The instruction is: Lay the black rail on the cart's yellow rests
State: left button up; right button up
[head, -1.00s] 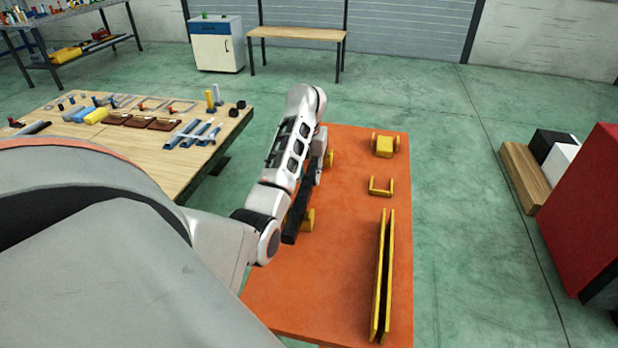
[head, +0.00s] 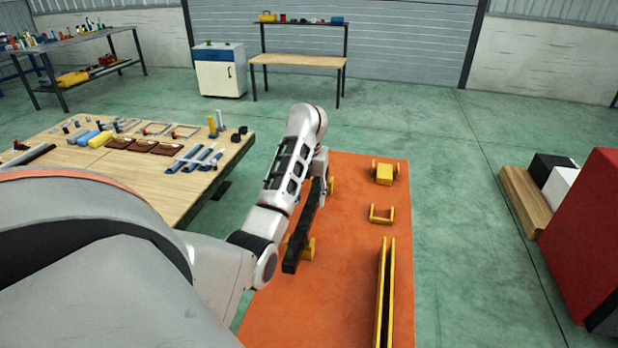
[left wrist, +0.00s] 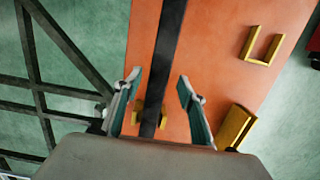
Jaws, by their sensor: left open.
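The black rail (head: 302,235) lies lengthwise along the left side of the orange cart (head: 345,265). A yellow rest (head: 309,248) shows beside its near part and another yellow rest (head: 331,186) near its far part. My left gripper (head: 321,172) is at the rail's far part, and my arm partly hides that area. In the left wrist view the open fingers (left wrist: 158,76) stand on either side of the rail (left wrist: 168,45), apart from it. A yellow rest (left wrist: 137,113) shows at the rail between the fingers. My right gripper is not in view.
On the cart's right are a yellow block (head: 384,173), a yellow U-shaped bracket (head: 381,214) and a long yellow channel (head: 387,290). A wooden table (head: 120,175) with tools stands left. A red cabinet (head: 590,235) stands right. The cart's middle is clear.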

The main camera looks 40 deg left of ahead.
aim_at(309, 207)
pick_arm(q)
notch_tip(309, 207, up, 3)
jog(key=shift+s+a+r, duration=0.1)
jog(key=shift+a, duration=0.05)
jog(key=shift+r, duration=0.25)
jog(key=r, duration=0.5)
jog(key=shift+s+d+r, duration=0.1)
jog(key=shift+s+d, duration=0.3)
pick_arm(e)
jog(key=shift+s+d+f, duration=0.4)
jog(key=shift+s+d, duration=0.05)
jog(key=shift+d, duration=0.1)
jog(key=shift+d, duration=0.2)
